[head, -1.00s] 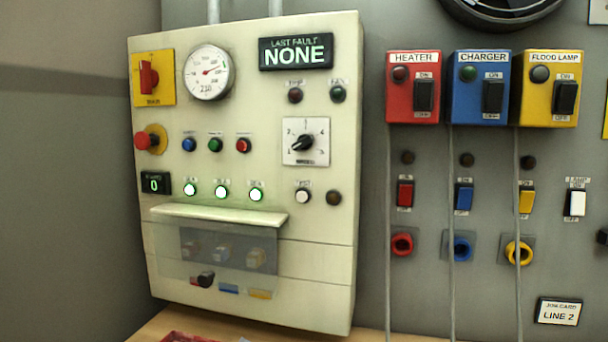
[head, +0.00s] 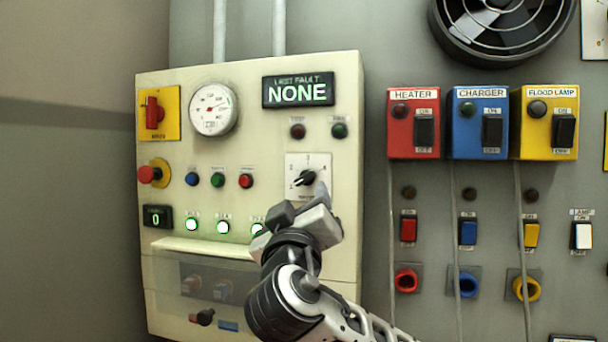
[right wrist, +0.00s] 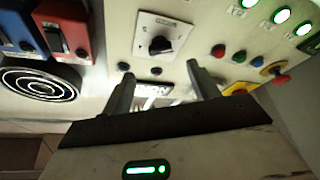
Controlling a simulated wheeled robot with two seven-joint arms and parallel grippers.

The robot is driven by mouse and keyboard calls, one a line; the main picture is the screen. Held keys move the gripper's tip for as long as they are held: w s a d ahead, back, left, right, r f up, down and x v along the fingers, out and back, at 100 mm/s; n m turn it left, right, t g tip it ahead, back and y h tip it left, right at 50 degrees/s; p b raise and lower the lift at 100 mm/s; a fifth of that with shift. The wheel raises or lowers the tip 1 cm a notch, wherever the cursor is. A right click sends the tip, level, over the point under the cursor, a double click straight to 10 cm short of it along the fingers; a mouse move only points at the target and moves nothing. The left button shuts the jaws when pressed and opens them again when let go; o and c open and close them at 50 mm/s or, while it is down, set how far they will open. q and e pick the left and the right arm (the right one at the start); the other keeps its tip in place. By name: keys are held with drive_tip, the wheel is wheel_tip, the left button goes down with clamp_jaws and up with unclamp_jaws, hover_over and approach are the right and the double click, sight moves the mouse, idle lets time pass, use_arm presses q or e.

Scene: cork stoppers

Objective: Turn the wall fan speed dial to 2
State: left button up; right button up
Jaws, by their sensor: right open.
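The speed dial (head: 306,178) is a black rotary knob on a white square plate, at the right of the cream panel (head: 352,125). It also shows in the right wrist view (right wrist: 160,44), beyond the fingertips. My right gripper (head: 303,207) is in front of the panel, just below the dial, and hides the lower part of the plate's surroundings. In the right wrist view its two fingers (right wrist: 160,71) are apart with nothing between them. My left gripper is not in view.
The wall fan (head: 500,28) is at the upper right. Red (head: 413,123), blue (head: 480,122) and yellow (head: 544,122) switch boxes stand right of the panel, with switches and hanging cables below. A clear-fronted ledge (head: 205,248) juts out at the panel's lower part.

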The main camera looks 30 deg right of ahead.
sight(305, 180)
drive_tip(key=p+x, duration=0.2)
drive_tip(key=x, duration=0.6)
drive_tip(key=shift+w+d+r+p, duration=0.1)
drive_tip(key=shift+w+d+p, duration=0.15)
drive_tip(key=shift+p, duration=0.1)
drive_tip(key=c, duration=1)
